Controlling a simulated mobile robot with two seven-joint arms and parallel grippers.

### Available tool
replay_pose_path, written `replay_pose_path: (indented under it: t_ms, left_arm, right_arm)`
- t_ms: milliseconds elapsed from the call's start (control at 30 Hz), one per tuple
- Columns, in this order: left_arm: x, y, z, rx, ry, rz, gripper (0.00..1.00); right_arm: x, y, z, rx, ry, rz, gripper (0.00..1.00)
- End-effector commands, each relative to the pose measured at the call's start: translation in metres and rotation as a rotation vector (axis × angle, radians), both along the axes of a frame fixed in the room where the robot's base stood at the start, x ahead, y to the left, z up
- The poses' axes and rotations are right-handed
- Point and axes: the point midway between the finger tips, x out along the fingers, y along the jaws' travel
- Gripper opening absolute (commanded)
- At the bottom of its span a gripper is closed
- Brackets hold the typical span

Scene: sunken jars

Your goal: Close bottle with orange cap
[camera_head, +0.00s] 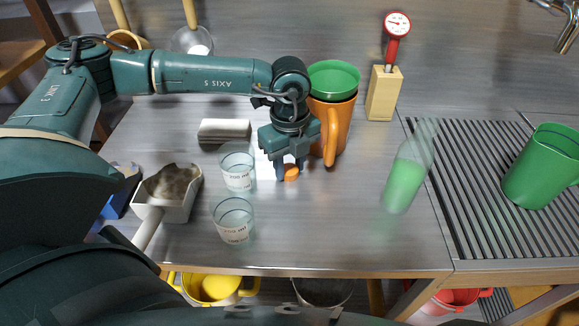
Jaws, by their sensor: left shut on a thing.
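The orange cap (291,174) is between the fingertips of my left gripper (290,172), which points down and is shut on it. The cap is low over the metal table, beside a glass; I cannot tell whether it touches the surface. The bottle (406,175) is clear, with green liquid in its lower part. It stands to the right, apart from my gripper, near the ribbed drain board. No cap shows on its top. My right gripper is not in view.
An orange pitcher (340,125) with a green container (333,78) on top stands just behind my left gripper. Glasses (238,170) (233,222) and a scoop (168,190) are to the left. A thermometer in a wooden block (383,94) stands behind; a green pitcher (543,168) is right.

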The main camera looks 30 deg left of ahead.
Motion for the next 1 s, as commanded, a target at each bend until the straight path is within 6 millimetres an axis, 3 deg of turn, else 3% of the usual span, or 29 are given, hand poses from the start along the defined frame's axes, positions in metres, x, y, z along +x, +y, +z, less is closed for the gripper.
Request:
replay_pose_path:
  t_ms: [167,400,600,1000]
  left_arm:
    - [0.001,0.0,0.017,-0.002,-0.004,0.0,0.13]
    - [0.001,-0.001,0.066,-0.002,-0.004,-0.001,0.13]
    - [0.0,-0.001,0.093,-0.001,-0.002,-0.001,0.13]
    - [0.0,0.0,0.1,0.0,0.0,-0.001,0.13]
  right_arm:
    - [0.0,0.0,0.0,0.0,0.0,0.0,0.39]
    - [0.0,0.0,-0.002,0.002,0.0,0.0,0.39]
    - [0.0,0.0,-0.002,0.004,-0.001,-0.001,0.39]
    - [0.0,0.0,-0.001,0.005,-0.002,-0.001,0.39]
